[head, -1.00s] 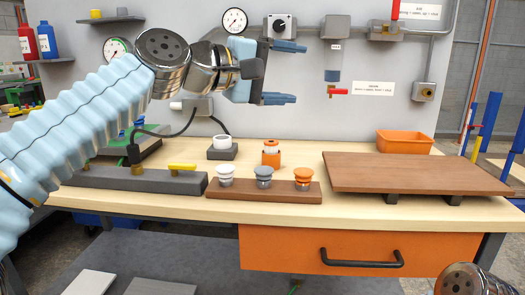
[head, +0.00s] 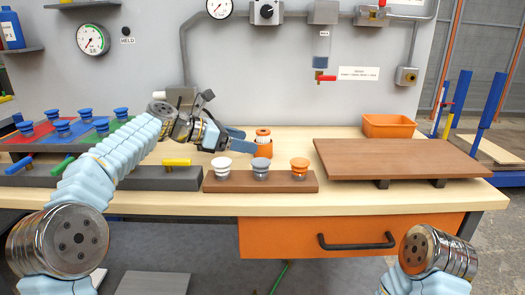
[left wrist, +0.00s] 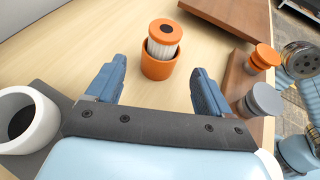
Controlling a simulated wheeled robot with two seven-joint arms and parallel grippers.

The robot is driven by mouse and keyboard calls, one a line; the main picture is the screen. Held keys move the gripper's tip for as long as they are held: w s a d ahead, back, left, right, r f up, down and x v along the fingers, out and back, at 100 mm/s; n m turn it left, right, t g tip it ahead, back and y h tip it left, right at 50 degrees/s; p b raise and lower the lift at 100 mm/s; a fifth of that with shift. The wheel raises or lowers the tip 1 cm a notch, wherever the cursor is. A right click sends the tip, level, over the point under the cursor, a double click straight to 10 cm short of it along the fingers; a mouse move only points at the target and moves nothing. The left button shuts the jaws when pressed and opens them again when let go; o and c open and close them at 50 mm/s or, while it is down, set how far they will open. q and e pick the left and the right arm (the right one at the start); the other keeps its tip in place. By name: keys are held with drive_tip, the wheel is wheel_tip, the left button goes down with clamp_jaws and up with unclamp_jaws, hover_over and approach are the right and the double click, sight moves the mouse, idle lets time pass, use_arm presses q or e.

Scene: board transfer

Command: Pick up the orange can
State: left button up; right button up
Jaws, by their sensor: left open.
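The orange can (head: 264,152) stands on the workbench behind the wooden strip. In the left wrist view it is an open orange cup (left wrist: 158,69) with a white ribbed cylinder with an orange top (left wrist: 164,38) standing in it. My left gripper (head: 250,142) is low over the bench at the can. Its two blue fingers are open in the left wrist view (left wrist: 159,76), one on each side of the can's near side, with visible gaps. The can is in front of and between the fingertips. My right gripper is out of view; only part of that arm shows.
A wooden strip (head: 292,187) with white, grey and orange-topped pieces lies in front. A raised wooden board (head: 400,157) is to the right, with an orange bin (head: 388,125) behind. A white ring-shaped piece (left wrist: 24,118) stands close left of the gripper.

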sight(260, 136)
use_arm(q)
drive_tip(key=x, duration=0.6)
drive_tip(key=shift+r, duration=0.1)
drive_tip(key=c, duration=1)
drive_tip(key=shift+c, duration=0.2)
drive_tip(key=shift+r, duration=1.2)
drive_tip(key=s+r, duration=0.5)
drive_tip(key=r, duration=0.1)
drive_tip(key=shift+r, duration=0.3)
drive_tip(key=s+r+b, duration=0.1)
drive_tip(key=s+r, duration=0.3)
drive_tip(key=s, duration=0.5)
